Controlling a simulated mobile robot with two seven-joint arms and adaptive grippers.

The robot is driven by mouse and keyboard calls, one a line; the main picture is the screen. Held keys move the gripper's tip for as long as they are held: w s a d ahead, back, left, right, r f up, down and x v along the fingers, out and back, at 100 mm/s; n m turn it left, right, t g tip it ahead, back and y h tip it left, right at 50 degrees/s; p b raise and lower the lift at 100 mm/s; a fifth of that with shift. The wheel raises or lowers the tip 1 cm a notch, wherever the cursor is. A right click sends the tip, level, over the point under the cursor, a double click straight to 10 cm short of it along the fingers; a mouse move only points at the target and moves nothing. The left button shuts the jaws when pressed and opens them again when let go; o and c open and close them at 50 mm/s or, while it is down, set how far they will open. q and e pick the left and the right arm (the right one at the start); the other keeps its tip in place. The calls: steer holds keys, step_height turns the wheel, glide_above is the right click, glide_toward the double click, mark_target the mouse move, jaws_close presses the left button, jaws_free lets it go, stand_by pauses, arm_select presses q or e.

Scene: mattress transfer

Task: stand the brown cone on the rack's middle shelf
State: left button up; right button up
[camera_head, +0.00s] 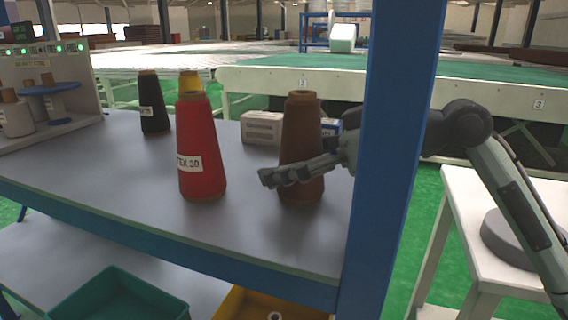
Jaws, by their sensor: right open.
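The brown cone (302,120) stands upright near the right end of the grey shelf (120,190) of the blue rack, above a lower shelf. My right gripper (273,178) reaches in from the right, past the blue post, with its fingers across the front of the cone's lower half. It is open. Whether a finger is also behind the cone, or touches it, I cannot tell. The cone's lower middle is partly hidden by the fingers. My left gripper is not in view.
A red cone (200,145) stands left of the brown one, with a yellow cone (190,82) behind it and a black cone (152,105) further left. A white box (262,128) is behind. The blue post (393,150) crosses my right arm's path. A teal bin (115,300) sits below.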

steer(key=v, duration=1.2)
